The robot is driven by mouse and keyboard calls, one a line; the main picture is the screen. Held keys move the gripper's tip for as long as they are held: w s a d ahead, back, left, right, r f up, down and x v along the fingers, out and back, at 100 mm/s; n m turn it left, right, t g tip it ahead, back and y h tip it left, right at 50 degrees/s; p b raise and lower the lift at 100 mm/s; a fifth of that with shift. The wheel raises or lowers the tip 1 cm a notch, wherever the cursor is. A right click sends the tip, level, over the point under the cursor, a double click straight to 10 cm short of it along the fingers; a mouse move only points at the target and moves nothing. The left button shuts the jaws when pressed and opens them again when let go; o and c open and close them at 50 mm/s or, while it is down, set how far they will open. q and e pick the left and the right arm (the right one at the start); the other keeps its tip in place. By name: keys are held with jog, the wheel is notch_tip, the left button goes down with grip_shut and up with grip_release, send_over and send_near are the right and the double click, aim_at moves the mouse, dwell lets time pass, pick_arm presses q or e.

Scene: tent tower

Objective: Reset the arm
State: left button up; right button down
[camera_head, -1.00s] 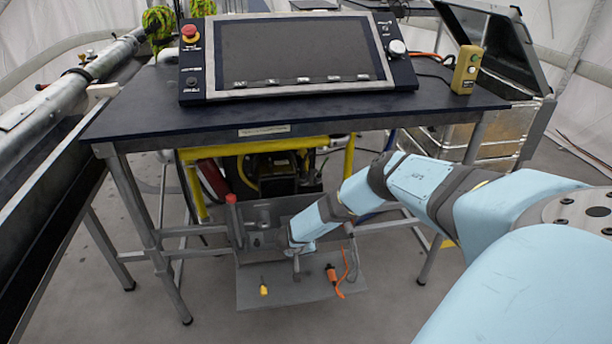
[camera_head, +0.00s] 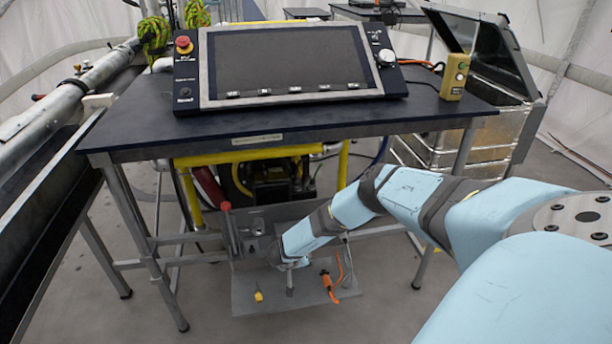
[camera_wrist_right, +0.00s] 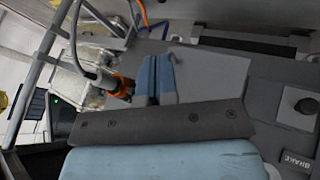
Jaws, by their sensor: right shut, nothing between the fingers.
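My right arm (camera_head: 410,192) is light blue with dark grey joints and reaches in from the right, down in front of the table. Its gripper (camera_wrist_right: 157,80) shows shut and empty in the right wrist view, over a grey panel (camera_wrist_right: 222,75). In the head view the gripper's tips are small and partly lost against the panel (camera_head: 300,300) below the table. An orange connector (camera_wrist_right: 118,85) with a dark body is just left of the fingers in the wrist view; I cannot tell whether they touch. My left gripper is out of view.
The dark table (camera_head: 290,130) carries a console screen (camera_head: 290,62) and a yellow button box (camera_head: 454,77). An orange-handled item (camera_head: 330,287) with a cable and a yellow plug (camera_head: 258,296) are on the panel. A table leg (camera_head: 145,245) stands left; open floor lies in front.

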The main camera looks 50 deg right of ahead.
pick_arm(q)
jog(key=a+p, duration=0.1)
jog(key=p, duration=0.2)
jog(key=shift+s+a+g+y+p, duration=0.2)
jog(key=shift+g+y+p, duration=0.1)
pick_arm(e)
jog(key=s+a+r, duration=0.4)
jog(key=r, duration=0.4)
jog(key=shift+s+a+r, duration=0.15)
jog(key=shift+s, duration=0.1)
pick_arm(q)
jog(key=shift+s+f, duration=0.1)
pick_arm(e)
jog(key=shift+s, duration=0.1)
